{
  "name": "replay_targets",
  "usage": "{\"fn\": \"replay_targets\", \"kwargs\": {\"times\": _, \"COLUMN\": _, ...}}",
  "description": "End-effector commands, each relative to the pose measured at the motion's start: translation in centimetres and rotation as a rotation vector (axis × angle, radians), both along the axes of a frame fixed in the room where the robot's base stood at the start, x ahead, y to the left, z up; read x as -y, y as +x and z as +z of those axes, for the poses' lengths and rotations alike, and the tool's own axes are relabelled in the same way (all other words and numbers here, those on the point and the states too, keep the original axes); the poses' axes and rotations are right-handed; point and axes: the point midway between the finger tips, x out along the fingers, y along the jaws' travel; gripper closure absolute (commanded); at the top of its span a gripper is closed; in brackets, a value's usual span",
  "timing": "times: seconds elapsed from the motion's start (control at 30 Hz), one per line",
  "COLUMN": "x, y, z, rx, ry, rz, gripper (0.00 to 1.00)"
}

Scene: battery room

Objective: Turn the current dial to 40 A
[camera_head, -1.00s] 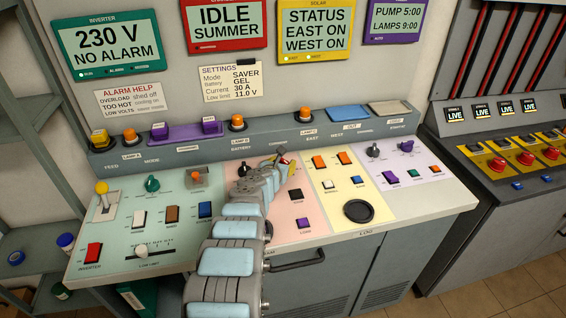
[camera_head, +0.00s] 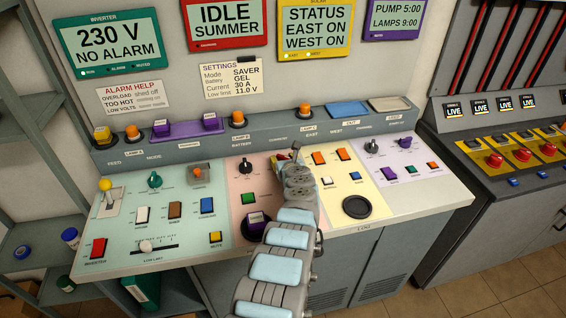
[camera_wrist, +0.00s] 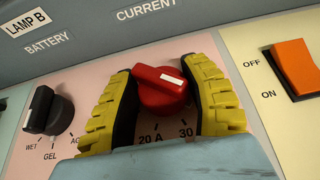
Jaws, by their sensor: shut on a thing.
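The current dial (camera_wrist: 160,90) is a red knob with a white pointer mark, on the pink panel under the CURRENT label. My gripper (camera_wrist: 163,100) has its yellow ribbed fingers on either side of the dial, shut on it. In the wrist view the labels 20 A and 30 show below the dial; the right finger covers the panel to the right of 30. The white mark slants down to the right on the knob's upper face; which value it marks is unclear. In the head view my gripper (camera_head: 288,156) is at the upper pink panel, and my arm hides most of the dial.
A black battery knob (camera_wrist: 48,112) is left of my gripper, and an orange rocker switch (camera_wrist: 295,68) is right of it on the yellow panel. The settings note (camera_head: 232,78) reads Current 30 A. A raised ledge (camera_head: 270,133) with orange lamps runs behind the panel.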

Motion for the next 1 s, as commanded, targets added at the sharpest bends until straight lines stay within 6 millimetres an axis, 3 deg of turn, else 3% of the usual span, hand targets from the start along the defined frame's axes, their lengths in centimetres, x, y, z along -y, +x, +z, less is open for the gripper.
{"fn": "replay_targets", "kwargs": {"times": 1.0, "x": 0.16, "y": -0.01, "z": -0.16, "rx": -0.001, "ry": -0.001, "rz": 0.183, "gripper": 0.88}}
